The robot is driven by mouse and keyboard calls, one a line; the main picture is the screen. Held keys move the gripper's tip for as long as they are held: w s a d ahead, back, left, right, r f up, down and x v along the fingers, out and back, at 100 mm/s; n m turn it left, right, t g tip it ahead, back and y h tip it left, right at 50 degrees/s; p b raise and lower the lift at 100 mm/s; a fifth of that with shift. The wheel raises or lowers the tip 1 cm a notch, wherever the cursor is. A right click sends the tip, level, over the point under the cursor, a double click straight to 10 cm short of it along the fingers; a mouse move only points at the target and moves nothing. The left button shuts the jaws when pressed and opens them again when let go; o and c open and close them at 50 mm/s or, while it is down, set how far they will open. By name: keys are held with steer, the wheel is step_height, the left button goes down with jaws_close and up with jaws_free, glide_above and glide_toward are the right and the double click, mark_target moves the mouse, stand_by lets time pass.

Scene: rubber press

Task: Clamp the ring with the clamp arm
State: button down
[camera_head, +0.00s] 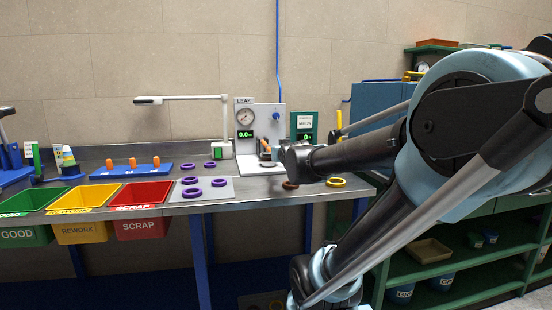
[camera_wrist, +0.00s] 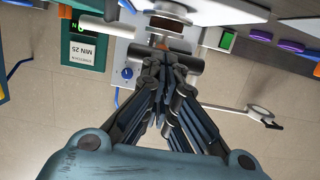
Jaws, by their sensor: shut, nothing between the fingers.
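The leak tester (camera_head: 275,118) is a pale upright panel with a round gauge and a green readout, at the back of the bench. An orange-tipped clamp arm (camera_head: 265,144) stands at its front. My gripper (camera_head: 284,153) is in front of the tester's right side and hides part of the fixture. In the wrist view my gripper (camera_wrist: 168,62) is shut and empty, with an orange-brown part (camera_wrist: 175,44) just beyond the fingertips. I cannot tell whether they touch, or whether a ring sits under the clamp. Several purple rings (camera_head: 192,192) lie on and behind a grey mat (camera_head: 222,194).
A brown ring (camera_head: 290,185) and a yellow ring (camera_head: 336,182) lie near the bench's front edge. Green, yellow and red bins (camera_head: 141,222) hang at the front left. A blue tray (camera_head: 131,172) holds orange pieces. A lamp (camera_head: 190,98) reaches over the bench left of the tester.

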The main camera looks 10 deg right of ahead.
steer(key=shift+s+d+f, duration=0.15)
steer(key=shift+s+f, duration=0.25)
steer(key=shift+s, duration=1.1)
steer(key=shift+s+d+f, duration=0.1)
steer(key=shift+s+f, duration=0.35)
steer(key=shift+s, duration=1.1)
steer(key=shift+s+d+f, duration=0.15)
steer(key=shift+s+f, duration=0.25)
steer(key=shift+s, duration=1.1)
steer(key=shift+s+f, duration=0.1)
